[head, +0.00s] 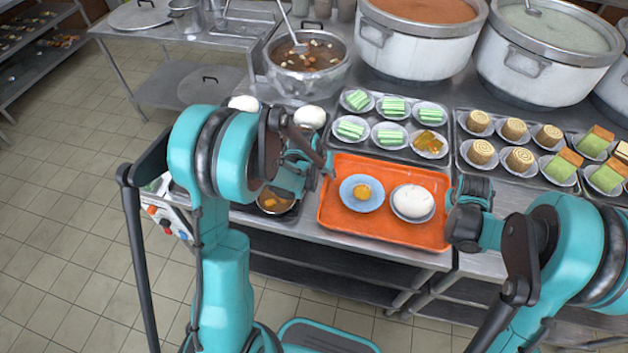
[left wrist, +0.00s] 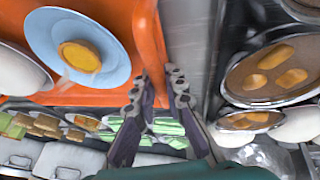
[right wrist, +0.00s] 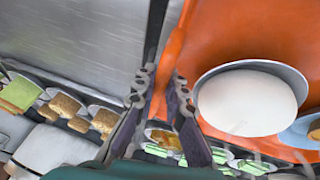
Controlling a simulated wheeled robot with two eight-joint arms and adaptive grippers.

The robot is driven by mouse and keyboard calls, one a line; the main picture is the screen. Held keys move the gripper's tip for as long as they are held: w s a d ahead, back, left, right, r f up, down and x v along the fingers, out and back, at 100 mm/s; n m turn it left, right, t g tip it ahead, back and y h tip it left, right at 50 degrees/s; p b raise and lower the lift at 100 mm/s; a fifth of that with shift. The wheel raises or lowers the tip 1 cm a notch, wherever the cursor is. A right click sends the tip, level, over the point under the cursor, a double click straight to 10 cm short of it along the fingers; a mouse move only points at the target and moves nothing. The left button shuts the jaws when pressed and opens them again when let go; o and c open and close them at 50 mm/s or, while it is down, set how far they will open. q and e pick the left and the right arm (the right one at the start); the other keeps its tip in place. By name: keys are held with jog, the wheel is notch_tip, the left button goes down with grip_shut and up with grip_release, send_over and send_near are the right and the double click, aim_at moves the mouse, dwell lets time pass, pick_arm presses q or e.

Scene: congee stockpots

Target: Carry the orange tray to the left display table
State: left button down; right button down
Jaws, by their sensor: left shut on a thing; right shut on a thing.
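The orange tray (head: 345,226) lies level at the front edge of the steel counter, apparently resting on it. On it are a blue plate (head: 348,200) with a round yellow tart (head: 362,191) and a dish with a white bun (head: 412,200). My left gripper (head: 326,170) is shut on the tray's left rim; in the left wrist view its fingertips (left wrist: 158,85) straddle that rim. My right gripper (right wrist: 161,84) is shut on the right rim, its fingers largely hidden in the head view. Which surface is the left display table I cannot tell.
Behind the tray stand trays of green cakes (head: 394,108) and, to the right, rolls (head: 515,129). Large stockpots (head: 420,50) fill the back. A steel table (head: 215,38) and dark shelves (head: 40,40) stand at left. The tiled floor (head: 70,200) at left is clear.

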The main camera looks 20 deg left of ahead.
pick_arm(q)
jog(key=shift+f, duration=0.4)
pick_arm(e)
jog(key=shift+f, duration=0.4)
pick_arm(q)
jog(key=c, duration=1.6)
grip_release()
pick_arm(e)
jog(key=c, duration=1.6)
grip_release()
jog(key=shift+r, duration=0.1)
pick_arm(q)
jog(key=shift+r, duration=0.1)
pick_arm(e)
jog(key=shift+s+r, duration=0.1)
jog(key=shift+r, duration=0.05)
pick_arm(q)
jog(key=v, duration=1.2)
pick_arm(e)
jog(key=v, duration=1.1)
jog(key=shift+s+r, duration=0.2)
jog(key=shift+r, duration=0.05)
pick_arm(q)
jog(key=shift+s, duration=0.1)
